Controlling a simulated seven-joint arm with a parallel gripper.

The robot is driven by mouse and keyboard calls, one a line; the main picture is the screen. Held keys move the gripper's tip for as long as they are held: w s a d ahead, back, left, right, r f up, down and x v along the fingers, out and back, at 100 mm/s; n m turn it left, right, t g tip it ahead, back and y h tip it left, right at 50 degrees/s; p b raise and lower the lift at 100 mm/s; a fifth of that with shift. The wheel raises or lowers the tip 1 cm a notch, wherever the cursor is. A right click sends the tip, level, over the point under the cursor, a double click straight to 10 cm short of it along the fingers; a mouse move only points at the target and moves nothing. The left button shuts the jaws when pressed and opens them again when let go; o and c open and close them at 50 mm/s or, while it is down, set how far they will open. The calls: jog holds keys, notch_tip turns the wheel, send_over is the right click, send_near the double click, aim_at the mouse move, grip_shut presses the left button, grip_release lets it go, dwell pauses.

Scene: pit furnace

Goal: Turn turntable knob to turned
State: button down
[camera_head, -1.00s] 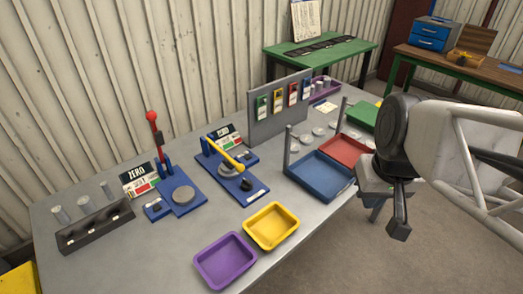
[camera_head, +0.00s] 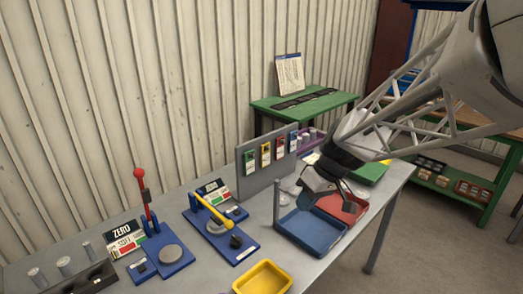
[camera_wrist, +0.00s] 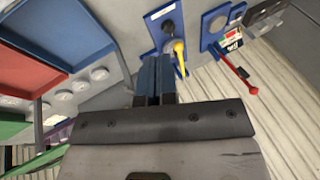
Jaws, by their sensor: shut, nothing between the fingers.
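The station with the yellow lever (camera_head: 212,210) has a blue base (camera_head: 245,253), a grey disc (camera_head: 217,227) and a small black knob (camera_head: 236,242) near its front end. In the wrist view the black knob (camera_wrist: 168,26) shows at the top, beside the yellow lever (camera_wrist: 179,52). I cannot read how far the knob is turned. My gripper (camera_wrist: 156,65) is shut and empty, its two fingers together. In the head view it is above the blue and red trays, right of the station and apart from the knob.
A second station with a red lever (camera_head: 145,195) stands to the left. A grey upright panel (camera_head: 250,180) with coloured tags is behind. The blue tray (camera_head: 308,235), red tray (camera_head: 350,212) and yellow bin (camera_head: 262,278) stand near. A thin grey post (camera_head: 276,205) rises beside the blue tray.

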aim_at(242, 241)
jog(key=w+a+f+n+y, duration=0.2)
jog(key=w+a+f, duration=0.1)
jog(key=w, duration=0.6)
jog(key=shift+a+f+n+g, duration=0.25)
jog(key=shift+f+n+g, duration=0.05)
jog(key=shift+f, duration=0.4)
jog(key=x, duration=2)
jog(key=shift+s+a, duration=0.1)
